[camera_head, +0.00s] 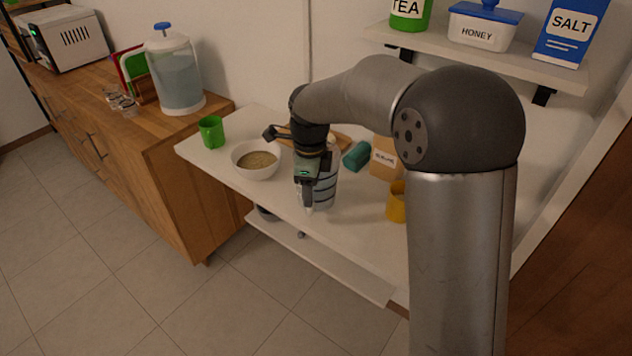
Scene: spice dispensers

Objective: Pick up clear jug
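A clear jug (329,190) with dark bands stands upright near the front edge of the white table, as far as I can see. My gripper (308,198) points down at the jug's left front side and overlaps it in the picture. The gripper hides part of the jug, including some of its rim. I cannot tell whether the fingers touch the jug, or whether they are open or shut.
A white bowl of grain (255,171) and a green mug (211,132) stand left of the gripper. A water dispenser (176,82) is on the wooden counter (165,134).

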